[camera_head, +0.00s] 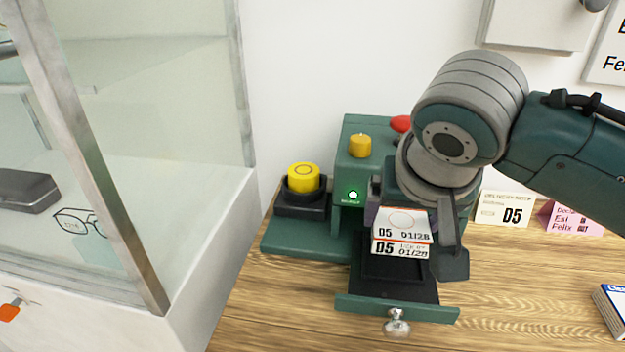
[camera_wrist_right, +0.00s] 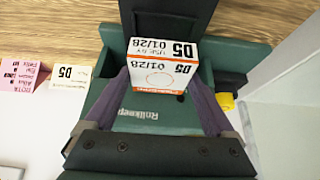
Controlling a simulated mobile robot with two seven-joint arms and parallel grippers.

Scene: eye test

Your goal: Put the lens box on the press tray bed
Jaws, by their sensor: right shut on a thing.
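The lens box (camera_head: 401,250) is white with an orange stripe and black "D5 01/28" print. My right gripper (camera_head: 403,219) is shut on it; in the right wrist view the box (camera_wrist_right: 163,50) sits between the purple fingers of the gripper (camera_wrist_right: 160,82). The press tray bed (camera_head: 405,290) is a dark recess in a pulled-out green drawer with a round metal knob. The box is over the back part of the bed; I cannot tell whether it touches it. My left gripper is not in view.
The green press (camera_head: 352,160) has a yellow knob, a red button and a lit green lamp. A yellow button (camera_head: 303,177) stands left of it. A D5 card (camera_head: 504,208) and a pink note (camera_head: 572,217) stand right. A glass cabinet (camera_head: 120,200) is at left.

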